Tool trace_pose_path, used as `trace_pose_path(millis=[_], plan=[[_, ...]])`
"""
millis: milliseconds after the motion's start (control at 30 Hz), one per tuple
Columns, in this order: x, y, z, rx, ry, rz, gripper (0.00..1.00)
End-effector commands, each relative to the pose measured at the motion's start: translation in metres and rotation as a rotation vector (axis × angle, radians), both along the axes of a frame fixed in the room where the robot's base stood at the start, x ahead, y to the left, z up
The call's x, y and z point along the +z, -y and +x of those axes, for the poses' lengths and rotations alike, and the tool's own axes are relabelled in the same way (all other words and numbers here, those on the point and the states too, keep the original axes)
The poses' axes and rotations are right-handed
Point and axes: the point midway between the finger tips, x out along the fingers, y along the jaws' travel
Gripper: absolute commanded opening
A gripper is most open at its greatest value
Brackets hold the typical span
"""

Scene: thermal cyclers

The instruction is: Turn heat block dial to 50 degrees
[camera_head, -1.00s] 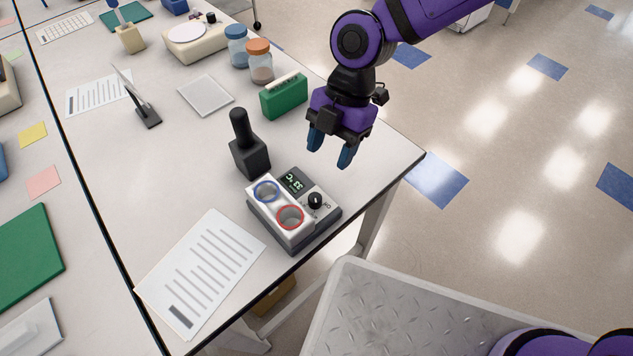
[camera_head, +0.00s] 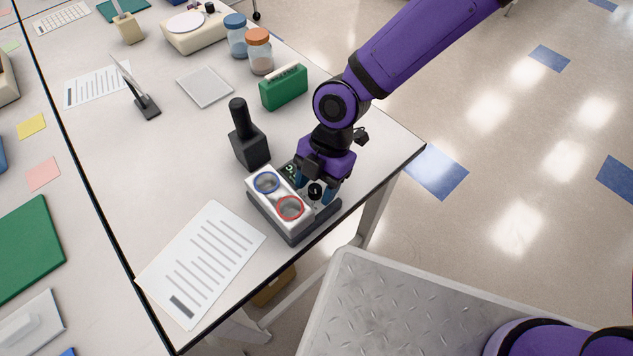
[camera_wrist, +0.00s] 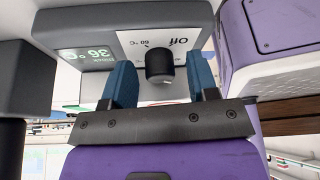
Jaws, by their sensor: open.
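The heat block (camera_head: 265,212) is a small grey and white box near the table's right front edge, with a blue-ringed well (camera_head: 266,182) and a red-ringed well (camera_head: 290,208). Its black dial (camera_head: 315,190) also shows in the wrist view (camera_wrist: 159,66), with "Off" and "60 °C" marks beside it. The display (camera_wrist: 88,55) appears to read 36 °C. My gripper (camera_head: 313,190) is open over the dial, its two blue fingers on either side of it. In the wrist view gaps show between the dial and both fingers. The dial's exact pointer setting is hard to tell.
A black upright-handled device (camera_head: 247,140) stands just behind the heat block. A green box (camera_head: 284,88) and two jars (camera_head: 260,52) stand farther back. A printed sheet (camera_head: 200,262) lies to the left. The table edge is close on the right.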

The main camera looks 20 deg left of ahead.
Motion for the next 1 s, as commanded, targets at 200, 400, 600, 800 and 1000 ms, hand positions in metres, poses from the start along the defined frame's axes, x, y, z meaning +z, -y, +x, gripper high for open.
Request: trace_pose_path(millis=[200, 400, 600, 800, 1000], plan=[[0.0001, 0.0, 0.0, 0.0, 0.0, 0.0, 0.47], [0.0003, 0.0, 0.0001, 0.0, 0.0, 0.0, 0.04], [0.0003, 0.0001, 0.0002, -0.009, 0.0, 0.001, 0.05], [0.0006, 0.0004, 0.0006, -0.069, 0.002, 0.0, 0.05], [0.0008, 0.001, -0.0001, -0.201, 0.001, 0.001, 0.05]])
